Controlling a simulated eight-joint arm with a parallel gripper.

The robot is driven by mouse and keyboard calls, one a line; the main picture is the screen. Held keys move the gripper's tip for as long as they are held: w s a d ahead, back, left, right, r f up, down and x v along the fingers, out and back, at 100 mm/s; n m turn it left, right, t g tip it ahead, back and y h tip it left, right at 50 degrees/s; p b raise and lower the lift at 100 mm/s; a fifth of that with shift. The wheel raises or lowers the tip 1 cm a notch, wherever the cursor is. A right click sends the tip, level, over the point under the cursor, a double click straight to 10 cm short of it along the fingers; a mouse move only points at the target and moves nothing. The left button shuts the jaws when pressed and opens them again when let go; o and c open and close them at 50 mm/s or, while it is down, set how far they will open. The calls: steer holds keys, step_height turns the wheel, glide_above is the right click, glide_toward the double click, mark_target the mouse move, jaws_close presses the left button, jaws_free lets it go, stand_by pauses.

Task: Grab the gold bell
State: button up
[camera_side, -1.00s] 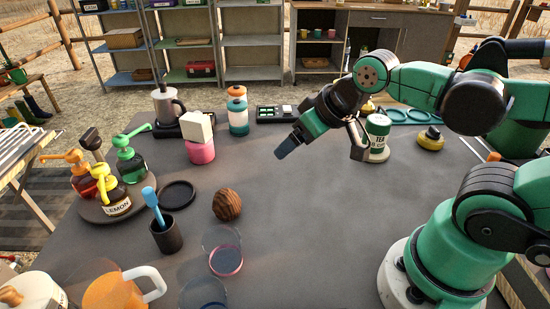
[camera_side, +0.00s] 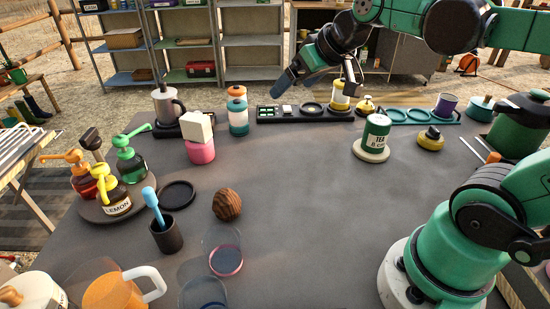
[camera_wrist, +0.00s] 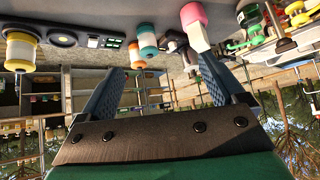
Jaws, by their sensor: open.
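The gold bell (camera_side: 367,105) stands upright near the back edge of the table, just right of a yellow-and-white bottle (camera_side: 340,97). My gripper (camera_side: 287,82) is raised above the back of the table, left of the bell and apart from it. In the wrist view my gripper (camera_wrist: 165,85) shows two blue fingers spread wide, with nothing between them. I cannot make out the bell in the wrist view.
A black tray (camera_side: 268,115) runs along the back edge and a teal tray (camera_side: 408,117) lies right of the bell. A green-and-white tin (camera_side: 377,134) stands in front of the bell. A yellow item with a dark knob (camera_side: 431,139) is to its right.

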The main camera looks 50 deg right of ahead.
steer(key=w+d+m+t+h, duration=0.1)
steer(key=w+d, duration=0.2)
steer(key=d, duration=0.4)
steer(key=m+t+h, duration=0.2)
steer(key=m+h, duration=0.3)
steer(key=h, duration=0.1)
glide_above(369, 104)
steer(key=s+a, duration=0.4)
steer(key=f, duration=0.2)
steer(key=shift+h, duration=0.4)
steer(key=f, duration=0.9)
steer(key=d+f, duration=0.1)
steer(key=f, duration=0.4)
steer(key=shift+w+f, duration=0.1)
steer(key=shift+f, duration=0.15)
steer(key=shift+x, duration=2.6)
steer(key=shift+c, duration=0.2)
jaws_close()
